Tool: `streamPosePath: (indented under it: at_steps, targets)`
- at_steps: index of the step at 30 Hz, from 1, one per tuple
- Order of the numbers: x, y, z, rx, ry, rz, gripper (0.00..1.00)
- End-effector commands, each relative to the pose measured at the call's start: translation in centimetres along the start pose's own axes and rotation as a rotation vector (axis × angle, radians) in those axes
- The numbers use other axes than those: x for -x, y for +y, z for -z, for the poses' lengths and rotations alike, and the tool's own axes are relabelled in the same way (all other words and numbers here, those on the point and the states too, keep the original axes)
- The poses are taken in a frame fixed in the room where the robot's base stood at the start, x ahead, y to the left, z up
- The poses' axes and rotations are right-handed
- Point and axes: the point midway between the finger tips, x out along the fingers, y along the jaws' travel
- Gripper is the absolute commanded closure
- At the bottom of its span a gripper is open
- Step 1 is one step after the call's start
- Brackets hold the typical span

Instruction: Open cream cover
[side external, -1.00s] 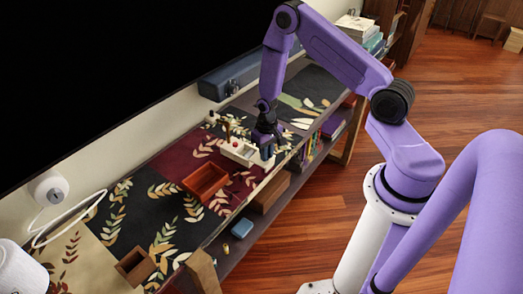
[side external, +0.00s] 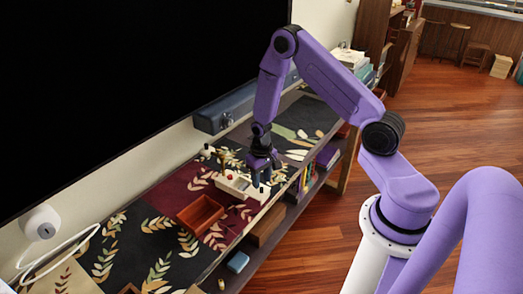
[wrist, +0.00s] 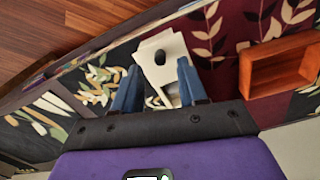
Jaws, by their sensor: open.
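The cream cover (side external: 236,187) is a pale, low box-like piece on the patterned shelf top. In the wrist view the cream piece (wrist: 172,45) has a dark round spot or knob (wrist: 160,57) near its middle. My gripper (side external: 261,178) is above the right end of it in the side view. In the wrist view my gripper (wrist: 158,68) shows two blue fingers spread apart, with the cream piece between and beyond them. Nothing is held between the fingers. I cannot tell whether a finger touches the cream piece. The fingers hide part of its sides.
A red-brown open box (side external: 200,214) stands left of the cream piece; it also shows in the wrist view (wrist: 280,65). A small red object (side external: 229,176) is by the cream piece. A dark blue bar (side external: 222,114) lies along the wall. Books (side external: 303,178) stand on the lower shelf.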

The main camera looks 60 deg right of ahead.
Motion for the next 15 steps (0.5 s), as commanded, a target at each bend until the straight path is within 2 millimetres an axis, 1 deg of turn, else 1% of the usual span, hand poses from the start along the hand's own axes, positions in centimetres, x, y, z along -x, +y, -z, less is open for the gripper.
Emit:
streamPosePath:
  at_steps: [1,15]
  targets:
    - [1.0,-0.1,0.2,0.001,0.005,0.001,0.58]
    - [8.7,-0.1,0.1,0.001,0.004,0.001,0.58]
